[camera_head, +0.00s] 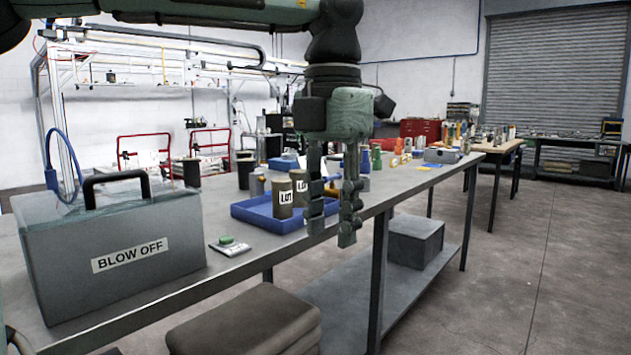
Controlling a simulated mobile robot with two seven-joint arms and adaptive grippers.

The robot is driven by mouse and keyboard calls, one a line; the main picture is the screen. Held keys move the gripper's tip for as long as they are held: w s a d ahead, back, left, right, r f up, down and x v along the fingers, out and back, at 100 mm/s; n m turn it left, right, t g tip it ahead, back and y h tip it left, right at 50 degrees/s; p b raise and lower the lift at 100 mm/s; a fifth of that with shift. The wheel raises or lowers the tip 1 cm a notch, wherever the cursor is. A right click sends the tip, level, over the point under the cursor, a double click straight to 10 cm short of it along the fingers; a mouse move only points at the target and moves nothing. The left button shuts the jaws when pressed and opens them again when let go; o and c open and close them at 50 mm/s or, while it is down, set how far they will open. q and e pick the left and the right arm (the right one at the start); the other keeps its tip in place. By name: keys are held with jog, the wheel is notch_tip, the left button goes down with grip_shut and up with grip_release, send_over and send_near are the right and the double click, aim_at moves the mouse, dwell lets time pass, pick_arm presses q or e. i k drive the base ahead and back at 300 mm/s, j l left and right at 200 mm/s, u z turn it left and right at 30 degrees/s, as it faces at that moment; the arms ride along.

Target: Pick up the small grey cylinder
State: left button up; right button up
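My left gripper (331,232) hangs down in front of the workbench's near edge, with its fingers pointing down. A gap shows between the fingers and nothing is held there. A small grey cylinder (257,185) stands on the bench to the left of the gripper, just behind a blue tray (262,214). The tray partly hides its lower part. It looks like the small grey cylinder, though other greyish parts stand farther back. Two brownish cylinders stand at the tray, the front one (282,198) with a white label. My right gripper is out of view.
A grey "BLOW OFF" box (110,245) with a black handle fills the bench's left end. A green-button device (229,246) lies beside it. Black cylinders (246,172) and several small coloured parts stand farther back. Open floor lies to the right.

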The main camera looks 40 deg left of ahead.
aim_at(298, 187)
jog(key=i+u, duration=0.25)
jog(key=i, duration=0.3)
jog(key=i+u, duration=0.25)
jog(key=i, duration=0.25)
jog(key=i+l+u, duration=0.25)
jog(key=i, duration=0.25)
jog(key=i+u, duration=0.5)
